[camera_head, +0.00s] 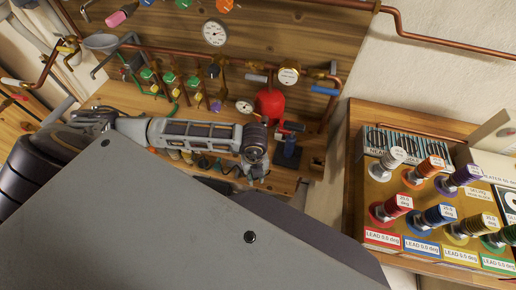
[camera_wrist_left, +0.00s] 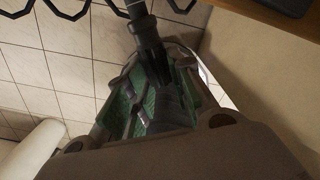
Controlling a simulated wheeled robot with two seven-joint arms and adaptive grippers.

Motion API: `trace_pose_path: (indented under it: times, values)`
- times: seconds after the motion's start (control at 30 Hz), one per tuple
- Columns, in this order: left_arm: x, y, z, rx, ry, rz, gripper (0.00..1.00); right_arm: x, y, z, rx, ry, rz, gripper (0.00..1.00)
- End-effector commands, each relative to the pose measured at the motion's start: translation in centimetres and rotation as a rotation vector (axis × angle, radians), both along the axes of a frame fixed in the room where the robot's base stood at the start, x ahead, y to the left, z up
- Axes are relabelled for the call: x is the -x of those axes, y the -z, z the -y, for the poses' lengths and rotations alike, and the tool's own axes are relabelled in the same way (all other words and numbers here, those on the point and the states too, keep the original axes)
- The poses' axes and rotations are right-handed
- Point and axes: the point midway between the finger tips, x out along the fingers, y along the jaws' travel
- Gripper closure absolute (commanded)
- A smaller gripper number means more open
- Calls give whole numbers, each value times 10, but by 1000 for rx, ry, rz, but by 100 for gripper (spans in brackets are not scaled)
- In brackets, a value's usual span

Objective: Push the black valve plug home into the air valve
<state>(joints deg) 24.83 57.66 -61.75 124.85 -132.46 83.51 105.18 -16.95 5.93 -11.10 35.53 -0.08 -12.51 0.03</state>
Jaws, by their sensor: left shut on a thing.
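My left gripper (camera_head: 256,172) hangs at the front of the wooden bench, its arm coming in from the left. In the left wrist view its fingers with green pads (camera_wrist_left: 150,92) are shut on a dark, upright, stepped piece, which appears to be the black valve plug (camera_wrist_left: 150,42). The plug's far end runs up to the top edge of that view. In the head view the plug is too small to tell from the gripper. I cannot pick out the air valve for certain or tell whether the plug touches it. My right gripper is not in view.
Copper pipes, a pressure gauge (camera_head: 215,33) and a red tank (camera_head: 269,104) stand behind my arm. Pale tiles (camera_wrist_left: 70,45) lie below.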

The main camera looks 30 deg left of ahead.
Motion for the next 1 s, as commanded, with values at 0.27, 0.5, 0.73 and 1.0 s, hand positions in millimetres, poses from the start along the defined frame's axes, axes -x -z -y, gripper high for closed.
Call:
trace_pose_path:
  times: [0.27, 0.5, 0.73, 1.0]
  values:
    - [18, 0, 5, 1, 1, 0, 100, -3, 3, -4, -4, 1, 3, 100]
    - [19, 0, 5, 1, 0, 1, 100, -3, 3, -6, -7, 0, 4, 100]
    - [19, 0, 5, 1, 0, 1, 100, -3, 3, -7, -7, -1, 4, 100]
    - [15, -5, 5, 1, 0, 2, 100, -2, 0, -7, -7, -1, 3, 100]
